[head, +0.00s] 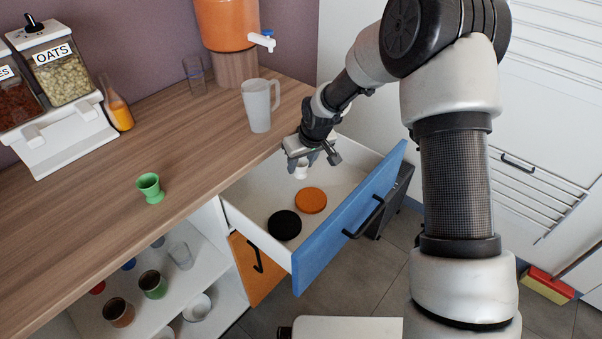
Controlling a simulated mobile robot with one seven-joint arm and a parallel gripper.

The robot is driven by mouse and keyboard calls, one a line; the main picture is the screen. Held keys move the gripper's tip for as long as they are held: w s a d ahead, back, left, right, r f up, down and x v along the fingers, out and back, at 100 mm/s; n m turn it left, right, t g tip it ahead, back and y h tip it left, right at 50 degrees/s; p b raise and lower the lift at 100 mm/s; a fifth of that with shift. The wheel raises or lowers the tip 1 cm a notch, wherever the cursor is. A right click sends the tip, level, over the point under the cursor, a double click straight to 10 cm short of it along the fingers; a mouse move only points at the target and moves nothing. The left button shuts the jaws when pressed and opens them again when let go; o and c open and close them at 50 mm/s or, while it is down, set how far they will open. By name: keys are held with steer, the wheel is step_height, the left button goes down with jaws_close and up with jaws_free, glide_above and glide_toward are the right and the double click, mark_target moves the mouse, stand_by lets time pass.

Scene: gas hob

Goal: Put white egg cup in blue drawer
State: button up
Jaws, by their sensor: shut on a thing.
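The blue drawer (353,220) is pulled open under the wooden counter, with its white inside showing. My gripper (312,160) points down over the back part of the drawer. It is shut on the white egg cup (301,170), which shows only in part below the fingers. I cannot tell whether the cup touches the drawer floor. An orange disc (311,200) and a black disc (285,225) lie in the drawer in front of the cup.
A green egg cup (150,187) and a frosted jug (259,105) stand on the counter, the jug near my gripper. Open shelves (205,245) with several cups are at the lower left. An orange door (254,270) is below the drawer.

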mark_target(301, 173)
steer(key=shift+f+b, duration=0.3)
steer(key=shift+f, duration=1.45)
steer(key=shift+f, duration=0.1)
steer(key=shift+f, duration=0.15)
steer(key=o, duration=1)
steer(key=shift+o, duration=0.2)
